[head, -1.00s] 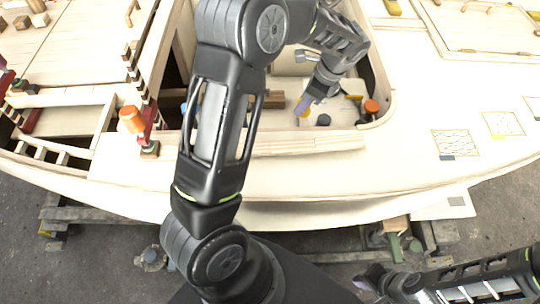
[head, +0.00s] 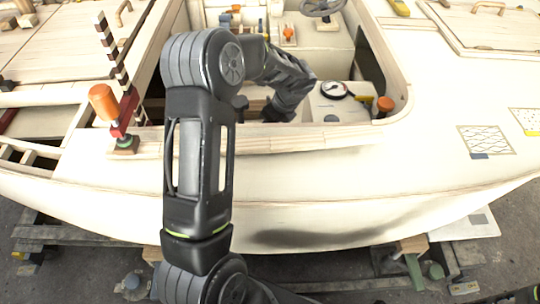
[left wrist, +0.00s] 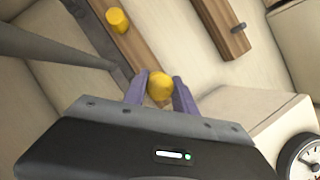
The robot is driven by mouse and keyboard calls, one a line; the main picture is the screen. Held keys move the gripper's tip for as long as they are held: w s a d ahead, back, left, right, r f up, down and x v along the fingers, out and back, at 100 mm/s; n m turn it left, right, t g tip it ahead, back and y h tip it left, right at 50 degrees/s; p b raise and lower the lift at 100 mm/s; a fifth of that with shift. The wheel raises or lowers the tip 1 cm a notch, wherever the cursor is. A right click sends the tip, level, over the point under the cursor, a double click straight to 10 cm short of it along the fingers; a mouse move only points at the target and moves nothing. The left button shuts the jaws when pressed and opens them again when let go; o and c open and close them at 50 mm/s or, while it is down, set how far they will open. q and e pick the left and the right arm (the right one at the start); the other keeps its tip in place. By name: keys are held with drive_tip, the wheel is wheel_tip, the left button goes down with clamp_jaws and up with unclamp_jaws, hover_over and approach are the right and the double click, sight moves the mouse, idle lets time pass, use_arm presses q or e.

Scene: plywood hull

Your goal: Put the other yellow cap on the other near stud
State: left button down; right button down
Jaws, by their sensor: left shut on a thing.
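My left gripper (left wrist: 160,90) has purple fingers and is shut on a round yellow cap (left wrist: 160,84) in the left wrist view. The held cap overlaps the near end of a wooden beam (left wrist: 145,60); I cannot tell whether it touches the beam or a stud there. Another yellow cap (left wrist: 117,20) sits farther up the same beam. A second beam (left wrist: 218,22) has a bare grey stud (left wrist: 238,28). In the head view my left wrist reaches into the cockpit, and its fingertips and the held cap are hidden.
A pale box with a round gauge (head: 333,90) stands right of my left gripper. An orange knob (head: 385,104) is by the cockpit's right corner. An orange-handled clamp (head: 104,102) stands left.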

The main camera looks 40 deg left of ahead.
use_arm(q)
drive_tip(key=shift+f+b, duration=0.65)
drive_tip(key=shift+f, duration=2.5)
drive_tip(key=shift+f+b, duration=0.4)
drive_tip(key=shift+f, duration=1.55)
drive_tip(key=c, duration=1)
unclamp_jaws()
drive_tip(key=p+v, duration=0.2)
drive_tip(key=v, duration=1)
drive_tip(key=shift+r, duration=0.2)
